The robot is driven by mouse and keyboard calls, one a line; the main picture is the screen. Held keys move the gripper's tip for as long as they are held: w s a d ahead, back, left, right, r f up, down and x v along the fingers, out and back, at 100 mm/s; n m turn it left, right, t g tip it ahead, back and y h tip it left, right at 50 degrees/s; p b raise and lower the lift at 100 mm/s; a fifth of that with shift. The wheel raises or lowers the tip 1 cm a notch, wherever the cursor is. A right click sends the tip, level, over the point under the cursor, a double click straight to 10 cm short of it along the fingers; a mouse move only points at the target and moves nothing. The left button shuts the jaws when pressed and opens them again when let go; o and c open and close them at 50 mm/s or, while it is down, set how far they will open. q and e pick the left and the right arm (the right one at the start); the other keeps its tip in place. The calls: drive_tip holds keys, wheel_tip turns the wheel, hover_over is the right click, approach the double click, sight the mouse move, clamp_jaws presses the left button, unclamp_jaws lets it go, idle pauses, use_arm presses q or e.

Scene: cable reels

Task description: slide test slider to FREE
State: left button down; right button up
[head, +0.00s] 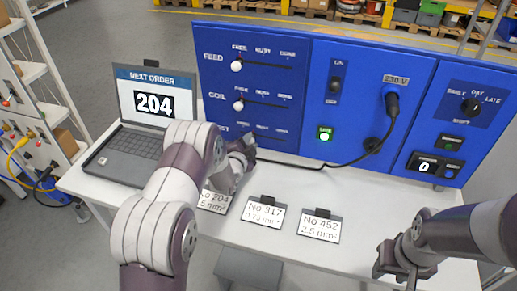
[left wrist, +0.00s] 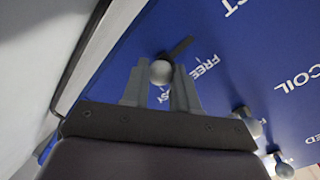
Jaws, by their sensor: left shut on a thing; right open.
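The test slider's pale round knob (left wrist: 160,72) is between the fingers of my left gripper (left wrist: 160,85), which is shut on it. Its dark slot (left wrist: 182,46) shows past the knob toward the TEST label, whose last letter is visible. The FREE label (left wrist: 206,68) is beside the slot, and part of BUSY shows between the fingers. The knob is short of the slot's FREE-side end. In the head view my left gripper (head: 243,152) hides this knob at the blue panel (head: 300,75). My right gripper (head: 404,272) is open and empty at the table's right front.
The FEED knob (head: 236,66) and COIL knob (head: 238,105) stand at their left ends, under FREE. A laptop (head: 135,140) shows 204. Cards for No 204, 317 (head: 264,213) and 452 (head: 320,226) are on the white table (head: 285,250).

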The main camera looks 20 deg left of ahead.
use_arm(q)
drive_tip(key=a+b, duration=0.1)
drive_tip(key=a, duration=0.2)
drive_tip(key=shift+a+f, duration=0.15)
drive_tip(key=shift+a, duration=0.25)
drive_tip(key=shift+w+d+r, duration=0.1)
drive_tip(key=shift+d+r, duration=0.05)
drive_tip(key=shift+r, duration=0.05)
drive_tip(key=c, duration=1)
unclamp_jaws()
drive_tip(key=shift+o, duration=0.7)
drive_tip(key=shift+a, duration=0.25)
use_arm(e)
drive_tip(key=shift+a+f, duration=0.2)
drive_tip(key=shift+f, duration=0.8)
use_arm(q)
drive_tip(key=shift+d, duration=0.1)
